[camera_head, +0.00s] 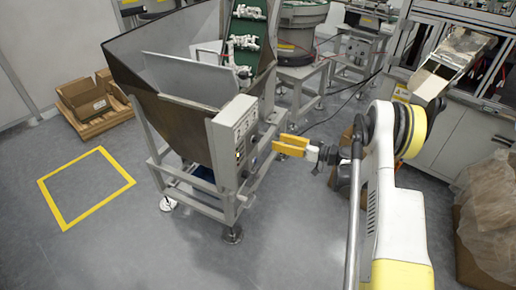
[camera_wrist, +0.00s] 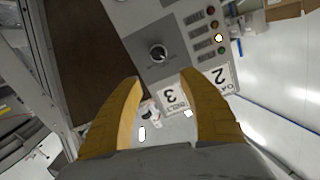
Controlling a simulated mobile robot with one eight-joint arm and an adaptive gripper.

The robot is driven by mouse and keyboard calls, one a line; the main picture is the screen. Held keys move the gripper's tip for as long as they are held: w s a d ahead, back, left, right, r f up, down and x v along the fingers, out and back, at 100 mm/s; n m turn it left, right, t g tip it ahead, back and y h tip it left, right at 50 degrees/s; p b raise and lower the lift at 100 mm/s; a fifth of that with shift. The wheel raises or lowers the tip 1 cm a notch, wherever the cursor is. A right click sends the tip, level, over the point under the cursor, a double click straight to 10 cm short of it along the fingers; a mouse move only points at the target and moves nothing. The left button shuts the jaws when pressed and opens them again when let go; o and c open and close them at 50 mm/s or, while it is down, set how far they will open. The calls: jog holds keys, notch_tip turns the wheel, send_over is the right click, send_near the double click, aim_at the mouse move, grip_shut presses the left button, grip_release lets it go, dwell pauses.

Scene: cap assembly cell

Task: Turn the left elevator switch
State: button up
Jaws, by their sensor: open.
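The elevator's grey control box (camera_head: 235,135) is mounted on the side of the metal hopper. In the wrist view its panel (camera_wrist: 175,35) shows tilted, with a round black knob switch (camera_wrist: 157,53) beyond my fingertips. A second small dark and white part (camera_wrist: 150,112) shows between my fingers, partly blurred by glare; I cannot tell whether it is a switch. My gripper (camera_head: 279,147) has yellow fingers and is right of the box, apart from it. In the wrist view my gripper (camera_wrist: 162,77) is open, with no object held between the fingers.
The hopper (camera_head: 180,125) stands on a metal frame. A cardboard box (camera_head: 88,100) lies at left. Open floor (camera_head: 110,235) is at lower left.

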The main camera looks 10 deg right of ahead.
aim_at(258, 141)
jog(key=shift+n+y, duration=0.3)
jog(key=shift+y, duration=0.1)
jog(key=w+a+f+b, duration=0.1)
jog(key=a, duration=0.1)
jog(key=w+a+b, duration=0.1)
jog(key=w+a, duration=0.1)
jog(key=w+a+f+b, duration=0.1)
jog(key=a, duration=0.1)
jog(key=shift+w+a+f, duration=0.2)
jog(key=shift+w+f, duration=0.15)
jog(key=shift+w+a+r+t+b, duration=0.1)
jog(key=shift+w+a+t+b, duration=0.2)
jog(key=shift+w+a, duration=0.25)
jog(key=shift+s, duration=0.1)
grip_shut()
